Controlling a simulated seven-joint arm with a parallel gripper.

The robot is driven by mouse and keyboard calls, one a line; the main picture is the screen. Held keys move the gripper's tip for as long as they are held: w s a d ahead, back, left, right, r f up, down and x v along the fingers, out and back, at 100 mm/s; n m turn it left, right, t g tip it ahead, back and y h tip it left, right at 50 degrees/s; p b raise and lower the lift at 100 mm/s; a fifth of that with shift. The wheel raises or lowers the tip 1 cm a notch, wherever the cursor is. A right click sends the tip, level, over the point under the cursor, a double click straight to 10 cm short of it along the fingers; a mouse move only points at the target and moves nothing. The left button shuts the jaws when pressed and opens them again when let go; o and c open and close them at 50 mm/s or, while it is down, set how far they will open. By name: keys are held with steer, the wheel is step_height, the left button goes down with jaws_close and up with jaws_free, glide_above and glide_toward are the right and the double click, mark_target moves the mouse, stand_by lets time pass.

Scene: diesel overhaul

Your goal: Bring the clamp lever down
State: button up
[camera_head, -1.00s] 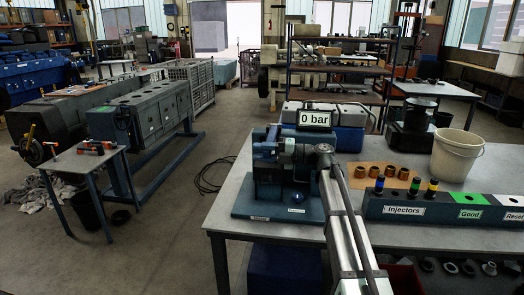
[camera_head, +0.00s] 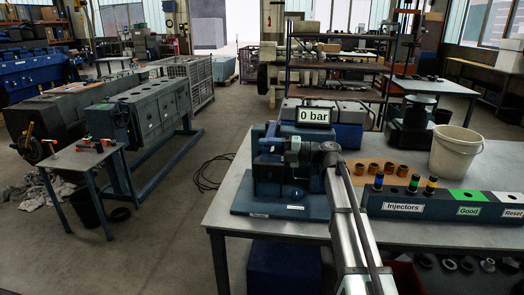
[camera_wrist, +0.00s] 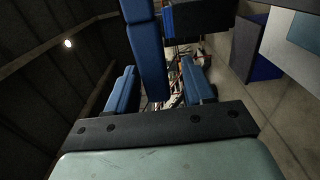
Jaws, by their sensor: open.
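The blue injector test stand (camera_head: 266,178) stands on its base plate on the near bench, under a display reading 0 bar (camera_head: 314,116). My gripper (camera_head: 274,150) is at the upper part of the stand, and my arm partly hides it. In the wrist view my gripper (camera_wrist: 160,85) is open, with one blue finger on each side. A long blue bar, seemingly the clamp lever (camera_wrist: 146,45), runs from the top edge down between the fingers. Gaps show beside it; I cannot tell whether it touches either finger. The lever is hard to separate from the gripper in the head view.
Right of my arm are a rack with injectors (camera_head: 440,205), an orange-brown mat with several bushings (camera_head: 392,185) and a white bucket (camera_head: 456,150). The bench (camera_head: 225,205) is bare at its front left corner.

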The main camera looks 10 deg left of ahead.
steer(key=d, duration=1.1)
steer(key=shift+d, duration=0.3)
steer(key=shift+s, duration=0.1)
